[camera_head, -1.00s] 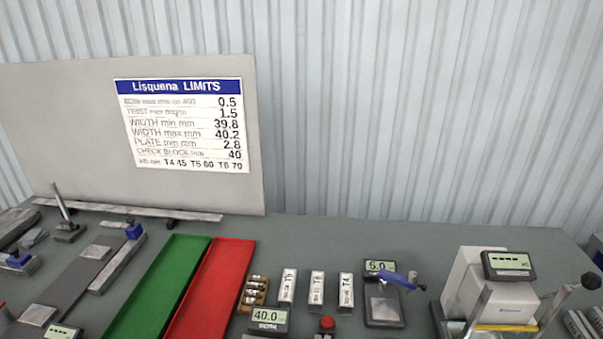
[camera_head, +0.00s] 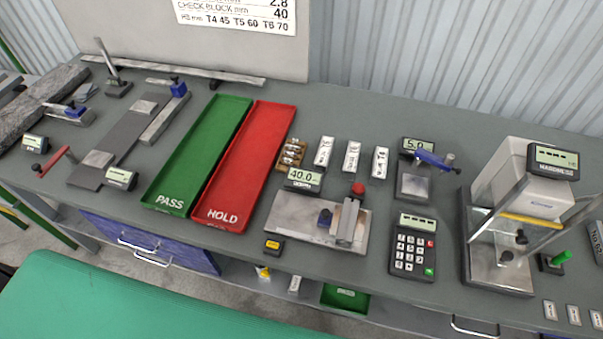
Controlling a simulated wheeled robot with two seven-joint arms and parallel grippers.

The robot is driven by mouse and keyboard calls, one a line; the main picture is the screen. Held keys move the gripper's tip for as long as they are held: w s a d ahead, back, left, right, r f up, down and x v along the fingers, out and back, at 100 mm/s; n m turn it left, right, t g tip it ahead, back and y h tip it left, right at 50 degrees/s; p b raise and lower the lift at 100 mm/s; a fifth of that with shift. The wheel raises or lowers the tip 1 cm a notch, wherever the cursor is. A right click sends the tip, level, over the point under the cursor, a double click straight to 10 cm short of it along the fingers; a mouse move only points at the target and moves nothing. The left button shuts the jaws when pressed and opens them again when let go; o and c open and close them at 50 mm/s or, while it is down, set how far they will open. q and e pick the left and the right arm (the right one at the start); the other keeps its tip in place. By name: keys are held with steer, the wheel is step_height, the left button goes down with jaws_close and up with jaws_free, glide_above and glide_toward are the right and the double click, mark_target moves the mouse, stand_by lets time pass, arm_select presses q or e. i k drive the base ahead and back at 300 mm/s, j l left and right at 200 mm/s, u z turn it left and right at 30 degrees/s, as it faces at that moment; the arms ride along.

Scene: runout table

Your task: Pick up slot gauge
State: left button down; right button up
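Neither of my grippers is in the head view. I cannot read the name "slot gauge" on anything, so I cannot tell for sure which thing it is. A small black and yellow block (camera_head: 273,246) lies near the table's front edge. A width fixture (camera_head: 280,219) has a 40.0 display (camera_head: 304,178), a sliding block and a red knob. Behind it to the right is a small stand (camera_head: 413,188) with a 5.0 display and a blue-handled tool (camera_head: 432,158). Three white labelled blocks (camera_head: 352,157) stand to its left.
A green PASS tray (camera_head: 163,201) and a red HOLD tray (camera_head: 215,216) lie side by side, looking empty. A keypad (camera_head: 412,245) and a hardness tester (camera_head: 503,270) stand on the right. A long dark fixture (camera_head: 105,157) is at left. A green surface (camera_head: 150,305) fills the front left.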

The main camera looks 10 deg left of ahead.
mark_target(555, 262)
steer(key=k+j+z, duration=0.15)
steer(key=z, duration=1.4)
steer(key=u, duration=0.3)
steer(key=i+l+u, duration=0.15)
steer(key=l+u, duration=0.55)
steer(key=l, duration=0.2)
steer(key=i+l+u, duration=0.1)
steer(key=l+u, duration=0.25)
steer(key=l, duration=0.15)
